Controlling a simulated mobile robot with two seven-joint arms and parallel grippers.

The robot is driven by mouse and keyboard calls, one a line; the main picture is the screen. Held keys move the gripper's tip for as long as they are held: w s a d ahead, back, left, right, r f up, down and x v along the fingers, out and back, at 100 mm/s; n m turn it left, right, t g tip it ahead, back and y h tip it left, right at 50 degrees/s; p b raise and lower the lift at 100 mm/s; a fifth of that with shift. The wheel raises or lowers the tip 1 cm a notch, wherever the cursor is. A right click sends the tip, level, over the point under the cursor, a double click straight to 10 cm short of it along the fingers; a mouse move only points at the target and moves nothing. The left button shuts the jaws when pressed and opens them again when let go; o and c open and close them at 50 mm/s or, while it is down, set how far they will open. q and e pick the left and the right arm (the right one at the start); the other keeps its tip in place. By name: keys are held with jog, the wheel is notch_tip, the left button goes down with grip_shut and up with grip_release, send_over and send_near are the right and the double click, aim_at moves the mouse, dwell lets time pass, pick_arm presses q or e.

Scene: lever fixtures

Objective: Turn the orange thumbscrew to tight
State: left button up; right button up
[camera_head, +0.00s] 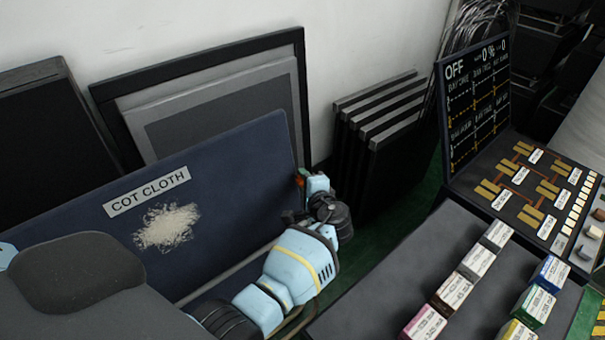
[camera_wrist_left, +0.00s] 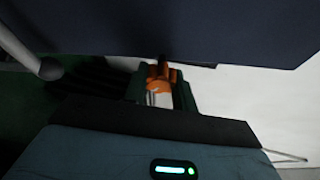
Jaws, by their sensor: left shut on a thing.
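The orange thumbscrew (camera_wrist_left: 159,86) shows in the left wrist view, between the dark fingers of my left gripper (camera_wrist_left: 162,92). The gripper is shut on it. In the head view a small bit of orange (camera_head: 300,180) shows at the right edge of the dark blue panel, by my left gripper (camera_head: 306,182). My left arm's wrist covers most of the gripper there. The thumbscrew's marks and its turn angle cannot be made out. My right gripper is in neither view.
The blue panel (camera_head: 235,170) carries a COT CLOTH label (camera_head: 148,191). Framed boards (camera_head: 215,100) and dark slabs (camera_head: 380,120) lean on the wall. A grey bench (camera_head: 400,275) with several small boxes stands right, beside a console (camera_head: 540,190). Green floor shows between.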

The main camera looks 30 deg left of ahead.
pick_arm(q)
jog(key=m+p, duration=0.2)
jog(key=m+g+p, duration=0.1)
jog(key=m, duration=0.1)
jog(key=shift+w+a+r+h, duration=0.1)
jog(key=shift+r+h, duration=0.2)
jog(key=shift+h, duration=0.1)
jog(key=m+g+p, duration=0.1)
jog(key=m+p, duration=0.1)
jog(key=m, duration=0.1)
jog(key=shift+f+g, duration=0.2)
jog(key=shift+g, duration=0.2)
jog(key=shift+m, duration=0.6)
jog(key=shift+f, duration=0.1)
jog(key=o, duration=1)
